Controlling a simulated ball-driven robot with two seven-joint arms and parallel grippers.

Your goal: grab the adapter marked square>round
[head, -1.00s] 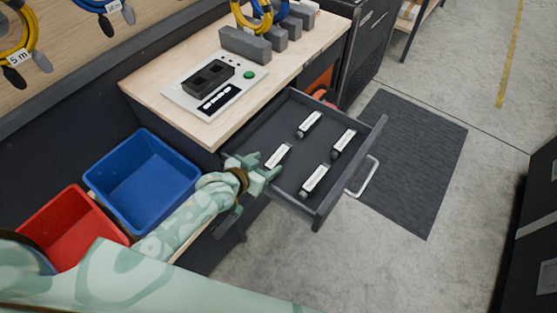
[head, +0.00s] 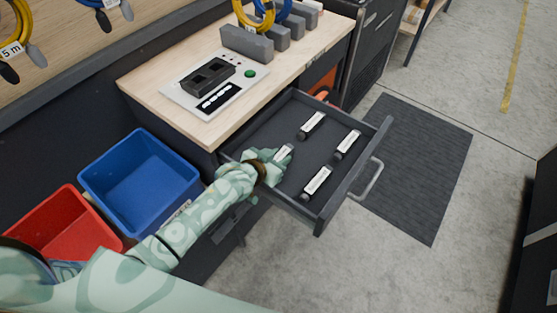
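Several small dark adapters with white labels lie in the open drawer (head: 258,138). One adapter (head: 284,152) is at the drawer's left side, its near end hidden by my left gripper (head: 271,164). The gripper's pale green fingers are at this adapter, but whether they are closed on it cannot be made out. The other adapters lie apart from the gripper: one at the back (head: 312,123), one at the right (head: 348,143) and one at the front (head: 317,181). The labels are too small to read. My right gripper is not in view.
A wooden worktop (head: 152,88) with a black socketed device (head: 208,77) on a pale panel is behind the drawer. A blue bin (head: 145,180) and a red bin (head: 62,222) stand at the left. The drawer's front wall and handle (head: 370,181) face the open floor.

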